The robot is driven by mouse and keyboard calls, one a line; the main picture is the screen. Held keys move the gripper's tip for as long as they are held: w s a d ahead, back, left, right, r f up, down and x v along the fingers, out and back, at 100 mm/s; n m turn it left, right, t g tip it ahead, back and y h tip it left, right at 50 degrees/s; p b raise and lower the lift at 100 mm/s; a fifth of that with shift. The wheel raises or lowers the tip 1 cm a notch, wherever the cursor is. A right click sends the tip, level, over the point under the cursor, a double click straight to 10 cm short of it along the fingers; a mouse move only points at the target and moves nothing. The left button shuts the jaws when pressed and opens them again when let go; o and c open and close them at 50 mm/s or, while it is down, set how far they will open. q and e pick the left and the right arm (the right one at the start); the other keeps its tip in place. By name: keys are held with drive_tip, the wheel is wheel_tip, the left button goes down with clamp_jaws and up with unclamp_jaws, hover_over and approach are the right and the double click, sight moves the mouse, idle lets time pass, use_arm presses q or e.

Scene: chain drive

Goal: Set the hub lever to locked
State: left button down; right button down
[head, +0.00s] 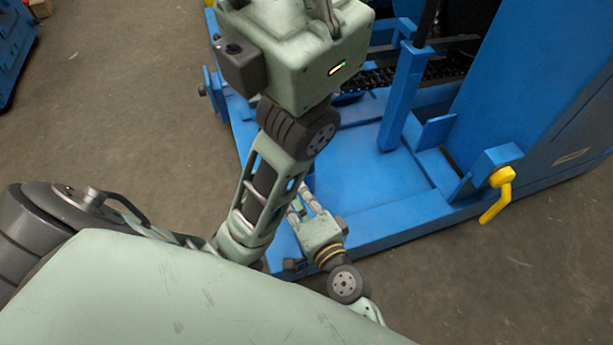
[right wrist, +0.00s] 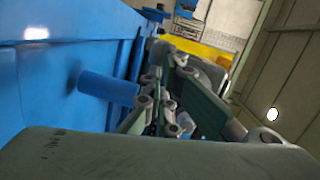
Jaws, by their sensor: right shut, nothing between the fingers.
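A yellow lever (head: 500,194) sits on a blue bracket at the right side of the blue machine (head: 375,185) in the head view, its handle hanging down and slightly left. I see no label showing its locked side. My right gripper (head: 302,194) is low in front of the machine, shut and empty, well left of the lever and apart from it. Its linkages also show in the right wrist view (right wrist: 155,95), beside a blue cylinder. My left gripper (head: 323,12) is at the top edge of the head view; its fingertips are cut off.
A black chain (head: 440,69) runs inside the machine, behind a blue upright post (head: 403,95). A tall blue panel (head: 545,80) stands at the right. Bare floor (head: 560,235) lies in front of the lever. The blue cylinder (right wrist: 108,88) juts from a blue wall.

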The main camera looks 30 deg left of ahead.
drive_tip(key=shift+s+a, duration=0.1)
drive_tip(key=shift+a, duration=1.1)
idle(0.6)
